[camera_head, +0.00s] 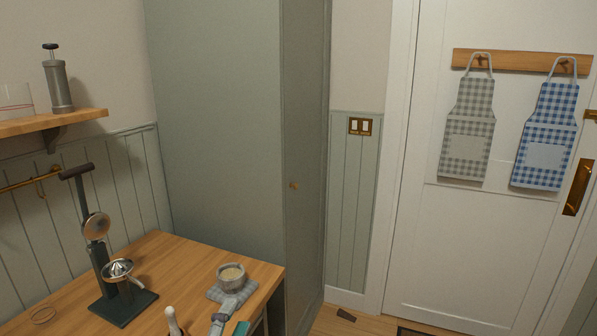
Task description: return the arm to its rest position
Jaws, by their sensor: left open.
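The rest of the left arm is outside the picture. My right gripper does not show.
A dark lever press (122,306) stands left on the wooden counter (185,253). A white dark-tipped object (172,321) is near the bottom edge. A tall green cabinet (225,130) stands behind.

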